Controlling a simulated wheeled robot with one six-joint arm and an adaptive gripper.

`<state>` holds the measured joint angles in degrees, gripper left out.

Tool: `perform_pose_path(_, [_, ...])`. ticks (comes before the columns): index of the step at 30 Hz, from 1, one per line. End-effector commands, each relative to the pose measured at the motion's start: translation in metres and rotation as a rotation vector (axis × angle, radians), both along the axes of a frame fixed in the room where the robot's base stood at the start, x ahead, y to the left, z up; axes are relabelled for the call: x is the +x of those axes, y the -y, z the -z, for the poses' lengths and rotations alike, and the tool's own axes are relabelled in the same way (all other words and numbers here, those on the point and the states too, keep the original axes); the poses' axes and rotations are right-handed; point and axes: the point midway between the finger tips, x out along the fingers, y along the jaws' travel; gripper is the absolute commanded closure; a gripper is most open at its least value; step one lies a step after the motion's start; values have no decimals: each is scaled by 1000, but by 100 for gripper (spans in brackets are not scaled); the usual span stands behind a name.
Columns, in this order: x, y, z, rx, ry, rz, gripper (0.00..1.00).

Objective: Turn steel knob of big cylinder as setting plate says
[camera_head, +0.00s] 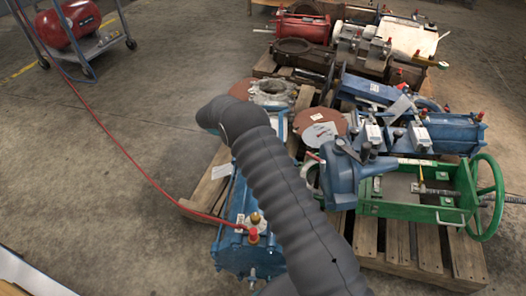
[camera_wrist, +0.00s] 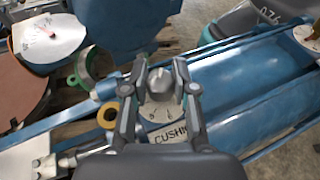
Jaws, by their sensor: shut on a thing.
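In the wrist view, my gripper (camera_wrist: 160,72) has one finger on each side of a small steel knob (camera_wrist: 160,84) and is shut on it. The knob stands on a pale round dial (camera_wrist: 159,110) with dark marks. A label reading "CUSHI..." (camera_wrist: 171,136) lies below it, partly covered by my gripper. The big blue cylinder (camera_wrist: 245,85) runs right from the knob. In the head view, a blue cylinder body (camera_head: 233,258) shows beside my arm, which hides my gripper and the knob. I cannot tell which plate is the setting plate.
A green frame with a handwheel (camera_head: 488,197) and more cylinders crowd the wooden pallet (camera_head: 398,240). A red hose (camera_head: 125,150) crosses the open floor.

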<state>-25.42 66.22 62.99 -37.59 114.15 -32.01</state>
Motion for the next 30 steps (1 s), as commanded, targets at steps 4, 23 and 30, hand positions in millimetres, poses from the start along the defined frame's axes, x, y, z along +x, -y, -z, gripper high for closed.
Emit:
perform_pose_path(4, [0,1,0,-2,-1,4,100])
perform_pose_path(23, [0,0,0,-1,-1,-2,47])
perform_pose_path(30, [-1,-1,-2,7,-2,-107,47])
